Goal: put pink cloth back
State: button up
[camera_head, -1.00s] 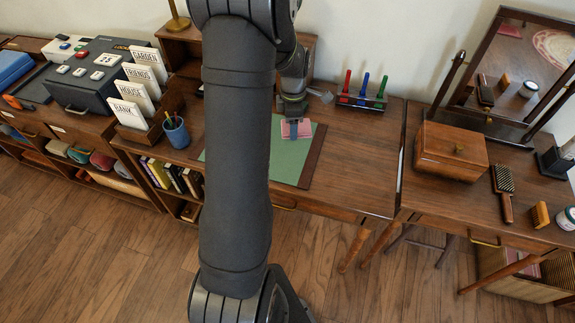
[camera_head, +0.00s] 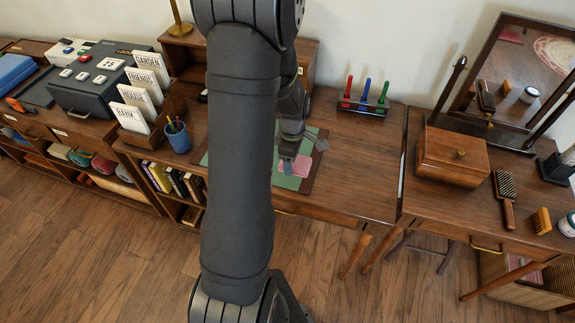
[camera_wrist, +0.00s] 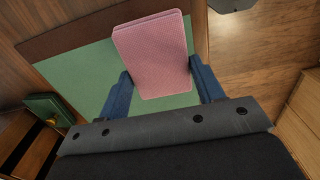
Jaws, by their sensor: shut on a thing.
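The pink cloth (camera_wrist: 153,52) is a folded flat rectangle held between the two blue fingers of my gripper (camera_wrist: 160,90) in the wrist view. My gripper is shut on its near part, and the rest sticks out beyond the fingertips. In the head view the pink cloth (camera_head: 295,166) shows over the green desk mat (camera_head: 284,182), beside my gripper (camera_head: 287,165). Whether the cloth touches the mat is hard to tell. My arm hides part of the mat and desk.
On the desk (camera_head: 355,150) stand a rack with red, blue and green pieces (camera_head: 362,105), a pencil cup (camera_head: 177,136) and a letter rack (camera_head: 150,128). At the right are a wooden box (camera_head: 450,157), a mirror (camera_head: 520,70) and a brush (camera_head: 505,195).

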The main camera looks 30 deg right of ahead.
jog(key=shift+w+a+f, duration=0.35)
jog(key=shift+w+f, duration=0.15)
jog(key=shift+w, duration=0.3)
jog(key=shift+f, duration=2)
jog(key=shift+f, duration=0.1)
jog(key=o, duration=0.9)
notch_tip(320, 180, up, 12)
jog(key=shift+r, duration=0.15)
jog(key=shift+f, duration=4.85)
